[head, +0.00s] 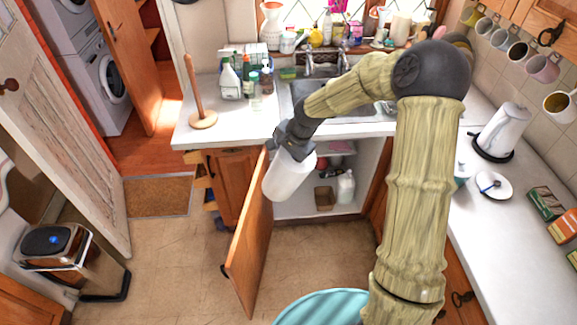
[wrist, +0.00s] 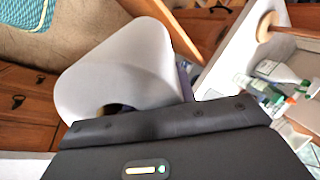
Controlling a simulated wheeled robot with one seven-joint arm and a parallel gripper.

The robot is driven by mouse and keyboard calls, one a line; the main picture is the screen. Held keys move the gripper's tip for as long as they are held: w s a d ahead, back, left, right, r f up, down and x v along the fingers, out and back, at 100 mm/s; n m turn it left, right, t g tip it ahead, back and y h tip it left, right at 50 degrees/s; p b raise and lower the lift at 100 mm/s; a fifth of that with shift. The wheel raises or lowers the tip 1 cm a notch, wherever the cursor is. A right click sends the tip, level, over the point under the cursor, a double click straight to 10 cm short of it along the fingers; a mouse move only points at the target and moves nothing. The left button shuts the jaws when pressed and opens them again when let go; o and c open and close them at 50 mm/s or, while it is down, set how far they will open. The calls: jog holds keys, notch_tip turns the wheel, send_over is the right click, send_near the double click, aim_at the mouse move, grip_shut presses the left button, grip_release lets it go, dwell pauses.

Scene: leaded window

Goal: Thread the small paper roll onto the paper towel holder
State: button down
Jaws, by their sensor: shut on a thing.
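A white paper roll (head: 288,177) is in my gripper (head: 295,150), held tilted in the air in front of the open cabinet under the sink. My gripper is shut on the upper end of the roll. In the wrist view the roll (wrist: 118,62) fills the upper left, with a dark core opening partly showing at its near end. The wooden paper towel holder (head: 196,95), a bare upright post on a round base, stands at the left end of the counter, to the left of and apart from the roll. It also shows at the top right of the wrist view (wrist: 266,27).
Bottles (head: 230,82) stand just right of the holder, by the sink (head: 318,97). An open cabinet door (head: 248,235) juts out below the roll. Another holder with a full roll (head: 503,128) stands on the right counter. The floor (head: 175,245) left of the door is clear.

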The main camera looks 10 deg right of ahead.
jog(key=s+a+r+m+g+h+p, duration=0.1)
jog(key=s+r+p, duration=0.3)
jog(key=r, duration=1.1)
jog(key=s+a+r+m+g+h+p, duration=0.1)
jog(key=s+r+p, duration=0.3)
jog(key=s+r, duration=0.7)
notch_tip(320, 180, up, 5)
jog(key=shift+a+f+g+h, duration=0.1)
jog(key=shift+a+g+h, duration=0.45)
jog(key=shift+a, duration=0.2)
jog(key=shift+w, duration=0.1)
